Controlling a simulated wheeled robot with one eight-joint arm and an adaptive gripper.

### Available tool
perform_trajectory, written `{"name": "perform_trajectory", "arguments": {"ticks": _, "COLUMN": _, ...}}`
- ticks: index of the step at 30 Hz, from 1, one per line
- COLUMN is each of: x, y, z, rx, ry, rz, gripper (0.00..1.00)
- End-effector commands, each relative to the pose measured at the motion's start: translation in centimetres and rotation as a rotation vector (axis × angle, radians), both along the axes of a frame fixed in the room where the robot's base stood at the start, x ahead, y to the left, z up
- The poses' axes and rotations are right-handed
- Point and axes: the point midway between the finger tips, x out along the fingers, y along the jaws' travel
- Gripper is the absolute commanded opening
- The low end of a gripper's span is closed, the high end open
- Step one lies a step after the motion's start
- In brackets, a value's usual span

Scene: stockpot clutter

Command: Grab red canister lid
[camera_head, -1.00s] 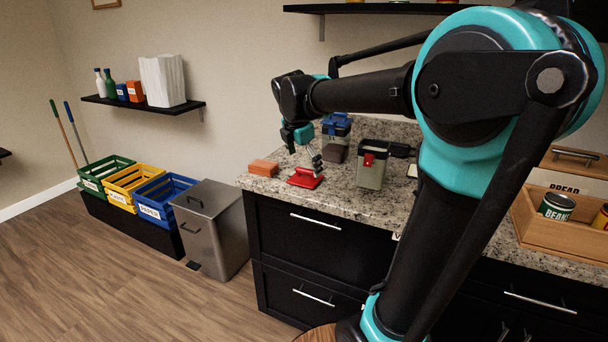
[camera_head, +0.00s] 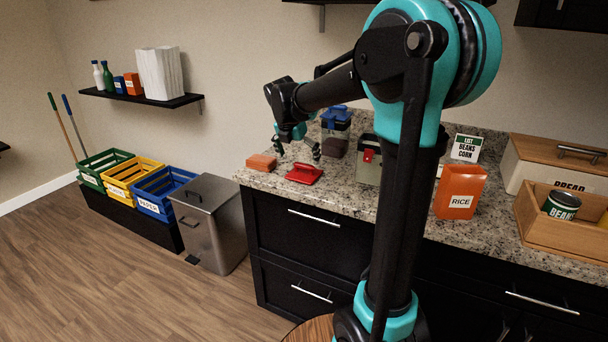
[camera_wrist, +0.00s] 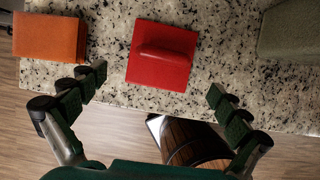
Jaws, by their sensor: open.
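The red canister lid (camera_head: 304,174) lies flat on the granite counter near its front edge, with its raised handle facing up. In the wrist view the lid (camera_wrist: 162,55) is a red square with a bar handle across its middle. My gripper (camera_head: 297,152) is above the counter over the lid. In the wrist view my gripper (camera_wrist: 160,92) is open, with one finger left and one finger right of the lid's near side. Nothing is between the fingers, and they do not appear to touch the lid.
An orange block (camera_head: 261,162) lies left of the lid. A grey-green canister (camera_head: 367,172) with a red latch stands to its right, and a blue-lidded canister (camera_head: 336,139) stands behind. An orange RICE box (camera_head: 460,195) is farther right. The counter edge (camera_head: 300,203) is close.

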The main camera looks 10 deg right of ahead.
Motion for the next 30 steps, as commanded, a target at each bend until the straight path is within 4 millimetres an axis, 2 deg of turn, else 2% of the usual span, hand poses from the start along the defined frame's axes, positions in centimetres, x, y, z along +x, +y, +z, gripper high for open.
{"name": "perform_trajectory", "arguments": {"ticks": 8, "x": 0.6, "y": -0.5, "z": -1.8, "rx": 0.0, "ry": 0.0, "rz": -0.002, "gripper": 1.0}}
{"name": "perform_trajectory", "arguments": {"ticks": 18, "x": 2.0, "y": -1.7, "z": -5.6, "rx": 0.0, "ry": 0.0, "rz": -0.002, "gripper": 1.0}}
{"name": "perform_trajectory", "arguments": {"ticks": 26, "x": 2.0, "y": -1.7, "z": -5.9, "rx": 0.0, "ry": 0.0, "rz": -0.001, "gripper": 1.0}}
{"name": "perform_trajectory", "arguments": {"ticks": 30, "x": 2.0, "y": -1.7, "z": -5.9, "rx": 0.0, "ry": 0.0, "rz": -0.001, "gripper": 0.85}}
